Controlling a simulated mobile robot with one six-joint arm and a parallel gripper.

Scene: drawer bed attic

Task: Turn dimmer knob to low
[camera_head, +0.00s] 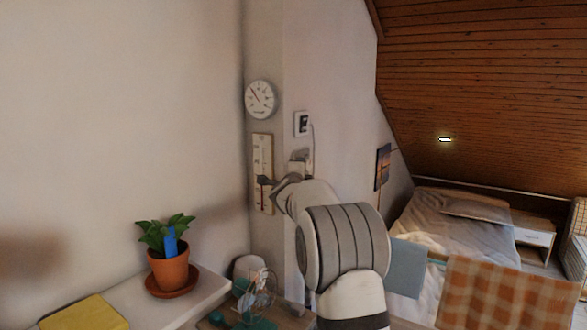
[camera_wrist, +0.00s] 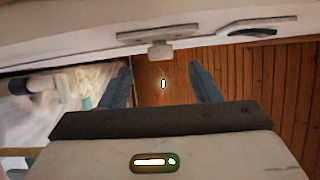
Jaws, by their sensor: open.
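A small pale knob (camera_wrist: 160,51) sticks out from a grey wall plate (camera_wrist: 172,35) in the wrist view; it looks like the dimmer knob. In the head view the plate (camera_head: 299,157) shows just above my gripper (camera_head: 277,183), partly hidden by it. In the wrist view my gripper (camera_wrist: 160,68) is open, with one finger to each side of the knob in the picture. Nothing is held. I cannot tell whether either finger touches the knob. The knob's setting mark is not readable.
A white switch box (camera_head: 302,123), a round dial (camera_head: 260,99) and a scale board (camera_head: 262,153) hang on the wall nearby. A bed (camera_head: 425,225) stands at the right.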

